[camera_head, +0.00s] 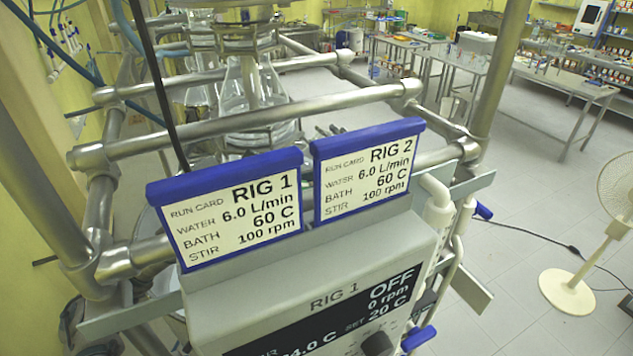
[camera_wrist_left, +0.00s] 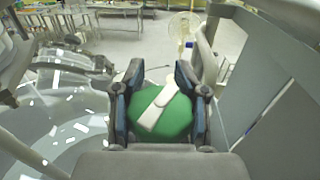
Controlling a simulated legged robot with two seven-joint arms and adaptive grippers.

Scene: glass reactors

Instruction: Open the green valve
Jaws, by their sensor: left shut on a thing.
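The green valve (camera_wrist_left: 173,118) is a round green knob with a white bar across its face, seen in the left wrist view. The white bar lies diagonally across it. My left gripper (camera_wrist_left: 160,105) has its two dark fingers on either side of the knob and is shut on it. In the head view neither the green valve nor my left gripper can be seen. My right gripper is in neither view.
In the head view the Rig 1 control box (camera_head: 320,300) stands in front, with the Rig 1 card (camera_head: 230,210) and Rig 2 card (camera_head: 365,172) above it. Metal frame bars (camera_head: 250,115) surround glassware. A fan (camera_head: 570,290) stands on open floor at right.

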